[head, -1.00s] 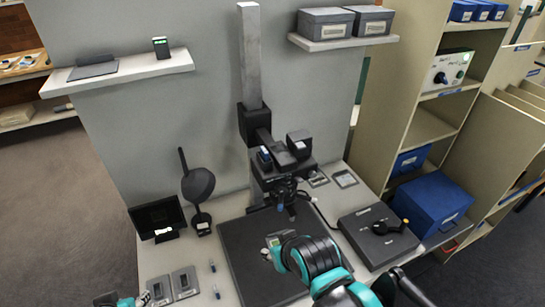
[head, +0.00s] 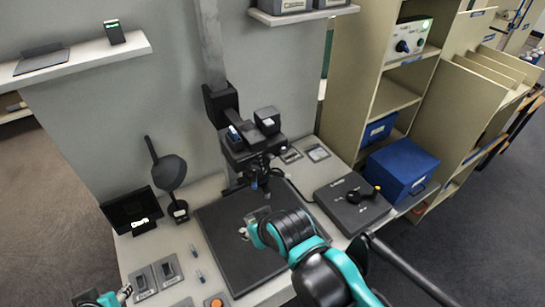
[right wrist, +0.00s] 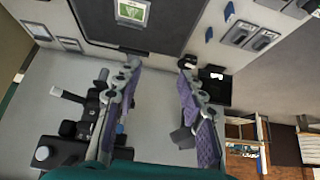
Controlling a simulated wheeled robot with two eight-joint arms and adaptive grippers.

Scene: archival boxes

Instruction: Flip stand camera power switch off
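The stand camera (head: 250,150) is a dark unit on a grey upright column (head: 211,45), above a dark baseboard (head: 215,225). A small blue-faced part (head: 233,134) shows on its left side; I cannot tell whether it is the power switch. My right gripper (head: 246,231) is over the baseboard, in front of and below the camera. In the right wrist view its two fingers (right wrist: 157,95) are spread and empty, with dark camera-like parts (right wrist: 75,128) at left. My left gripper (head: 120,295) is partly visible at the bottom left edge; its fingers are unclear.
Two grey switch plates (head: 142,282) (head: 168,269) lie left of the baseboard. A small screen (head: 132,211) and a dark round-headed stand (head: 168,173) are behind them. A dark box with a knob (head: 352,200) stands right. Blue boxes (head: 402,168) sit on shelving.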

